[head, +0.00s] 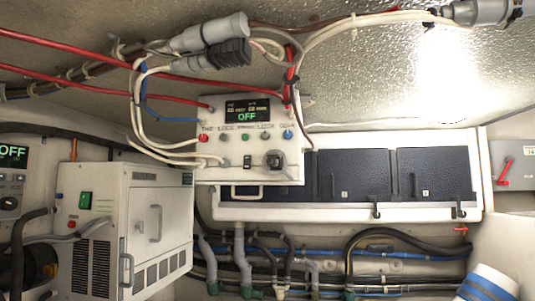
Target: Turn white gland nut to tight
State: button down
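I cannot single out a white gland nut with certainty. A small pale fitting (281,287) sits at the lower end of a hose at the bottom middle, between green fittings. It may be the nut, but it is too small to tell how tight it is. My gripper is not in view, so nothing shows of what it holds.
A white control panel (205,170) with an OFF display hangs in the middle, with red and white cables looping above. A white vented cabinet (142,215) stands at left. Dark latched panels (360,176) are at right. A white and blue cylinder (487,284) enters bottom right.

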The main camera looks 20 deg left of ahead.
aim_at(205, 163)
jog(key=i+l, duration=0.3)
jog(key=i+l+u, duration=0.2)
jog(key=u, duration=0.15)
jog(key=i+l+u, duration=0.2)
jog(key=u, duration=0.15)
jog(key=i+l+u, duration=0.15)
jog(key=l+u, duration=0.2)
jog(key=u, duration=1.15)
